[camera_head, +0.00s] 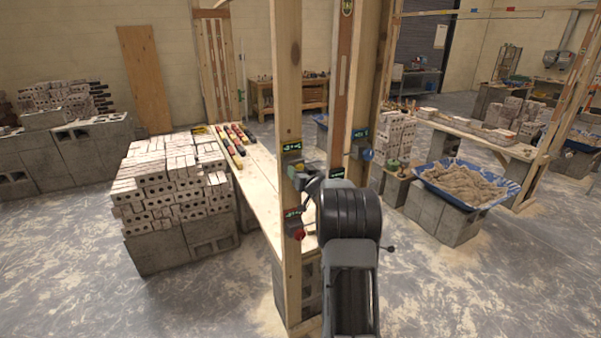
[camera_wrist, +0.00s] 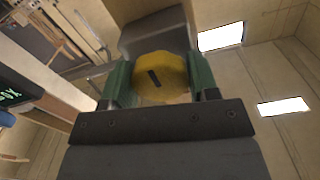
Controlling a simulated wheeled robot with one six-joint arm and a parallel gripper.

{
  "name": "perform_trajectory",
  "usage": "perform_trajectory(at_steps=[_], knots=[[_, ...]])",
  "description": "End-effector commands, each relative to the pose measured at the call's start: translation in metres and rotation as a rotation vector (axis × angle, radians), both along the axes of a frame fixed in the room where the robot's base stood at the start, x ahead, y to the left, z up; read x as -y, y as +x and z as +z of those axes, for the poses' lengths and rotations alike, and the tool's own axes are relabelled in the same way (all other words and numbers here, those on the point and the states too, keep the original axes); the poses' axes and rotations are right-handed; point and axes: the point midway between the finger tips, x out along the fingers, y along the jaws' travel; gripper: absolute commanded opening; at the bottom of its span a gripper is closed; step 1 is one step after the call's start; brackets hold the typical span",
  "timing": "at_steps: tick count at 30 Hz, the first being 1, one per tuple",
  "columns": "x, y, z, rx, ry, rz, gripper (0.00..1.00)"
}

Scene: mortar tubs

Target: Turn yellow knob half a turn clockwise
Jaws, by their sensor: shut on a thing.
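The yellow knob (camera_wrist: 170,88) is round, with a dark slot mark on its face that runs from upper left to lower right, close to upright. It sits on a grey box (camera_wrist: 155,28) and also shows small in the head view (camera_head: 299,167), on a wooden post. My gripper (camera_wrist: 159,80) has its green pads on both sides of the knob, shut on it. In the head view my gripper (camera_head: 302,176) is at the post, and my arm hides part of the area around it.
A box with a red knob (camera_head: 299,235) is lower on the same post (camera_head: 288,95). A box with a blue knob (camera_head: 367,154) is on the post to the right. A plank table (camera_head: 258,185) and stacked bricks (camera_head: 170,185) stand at the left.

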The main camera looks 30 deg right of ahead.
Motion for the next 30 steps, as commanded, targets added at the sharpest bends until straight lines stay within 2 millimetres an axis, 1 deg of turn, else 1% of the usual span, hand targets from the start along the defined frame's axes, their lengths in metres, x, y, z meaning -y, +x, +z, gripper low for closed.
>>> perform_trajectory(at_steps=[7, 8, 15, 16, 22, 25, 28, 30], knots=[[0.0, 0.0, 0.0, 0.0, 0.0, 0.0, 0.31], [0.0, 0.0, -0.001, 0.0, 0.0, 0.0, 0.56], [0.0, 0.0, 0.0, -0.001, -0.001, 0.0, 0.79], [0.0, 0.0, 0.0, 0.0, -0.001, 0.0, 0.8], [0.0, 0.0, 0.0, 0.0, -0.001, 0.0, 0.8], [0.0, -0.004, -0.001, 0.0, -0.002, -0.001, 0.8], [-0.001, -0.015, -0.002, 0.0, -0.002, -0.001, 0.8], [-0.003, -0.027, -0.002, 0.0, -0.002, -0.002, 0.8]])
